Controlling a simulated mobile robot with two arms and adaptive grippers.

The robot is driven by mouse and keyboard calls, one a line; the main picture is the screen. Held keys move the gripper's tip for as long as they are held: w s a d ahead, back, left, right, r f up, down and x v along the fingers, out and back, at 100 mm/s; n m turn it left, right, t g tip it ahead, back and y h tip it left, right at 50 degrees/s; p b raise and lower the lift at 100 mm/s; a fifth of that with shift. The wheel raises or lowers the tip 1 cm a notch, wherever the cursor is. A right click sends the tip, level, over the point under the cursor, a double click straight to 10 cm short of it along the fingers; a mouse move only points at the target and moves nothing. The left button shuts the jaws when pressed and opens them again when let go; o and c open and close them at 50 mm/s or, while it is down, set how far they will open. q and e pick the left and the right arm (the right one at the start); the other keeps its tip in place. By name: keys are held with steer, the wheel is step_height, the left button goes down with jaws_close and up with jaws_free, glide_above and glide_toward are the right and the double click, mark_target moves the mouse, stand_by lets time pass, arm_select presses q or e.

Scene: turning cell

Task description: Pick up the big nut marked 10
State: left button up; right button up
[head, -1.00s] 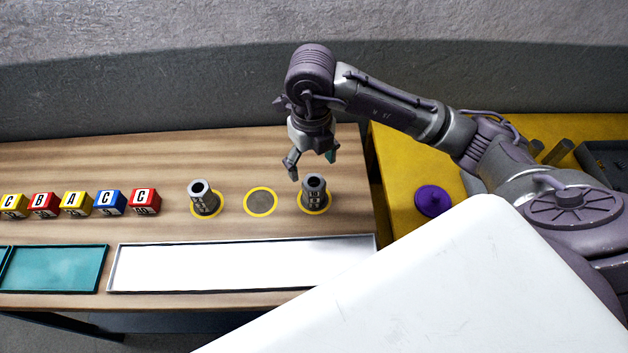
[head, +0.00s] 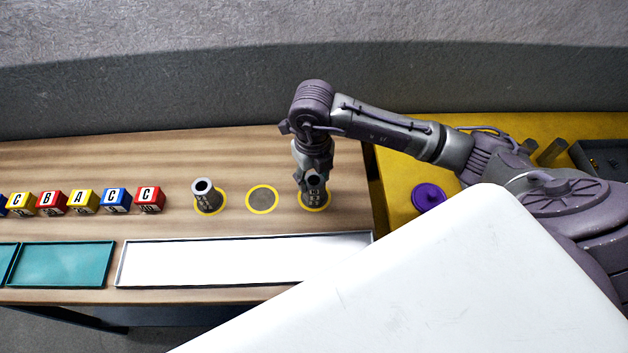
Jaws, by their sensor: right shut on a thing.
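A grey, hollow, upright nut (head: 315,196) with small white marks stands on the right yellow-ringed spot. I cannot read its marks clearly. My right gripper (head: 314,178) points down from above and is shut on its upper part, hiding part of it. A second grey nut (head: 206,199) stands on the left yellow-ringed spot, apart from the gripper. Its marks are too small to read. My left gripper is not in view.
The middle ringed spot (head: 262,199) is empty. Several lettered cubes (head: 115,200) stand in a row at left. A teal tray (head: 65,265) and an empty white tray (head: 200,262) lie at the front. A purple knobbed object (head: 428,197) sits on the yellow surface (head: 395,175).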

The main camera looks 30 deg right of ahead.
steer(key=c, duration=0.4)
steer(key=shift+r, duration=0.1)
